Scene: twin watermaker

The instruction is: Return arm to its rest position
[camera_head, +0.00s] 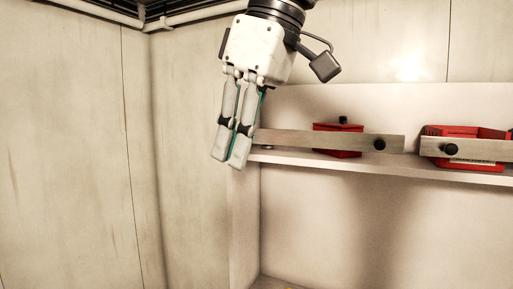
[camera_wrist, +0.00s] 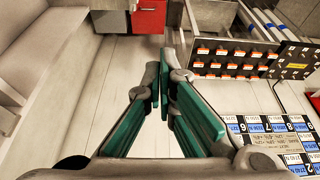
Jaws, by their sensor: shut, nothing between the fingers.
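My gripper (camera_head: 232,150) hangs from the upper middle of the head view, fingers pointing down and a little left. Its two fingers lie side by side, shut, with nothing between them. In the wrist view the green-padded fingers of my gripper (camera_wrist: 163,85) come together at the tips, over the pale floor. In the head view the fingertips are in front of the left end of the shelf; I cannot tell the gap between them.
A wall shelf (camera_head: 390,167) with metal rails holds a red box (camera_head: 338,153) and a red bin (camera_head: 465,133). The wrist view shows a red cabinet (camera_wrist: 149,17), a rack with orange labels (camera_wrist: 228,52) and a labelled panel (camera_wrist: 272,140). The left wall side is clear.

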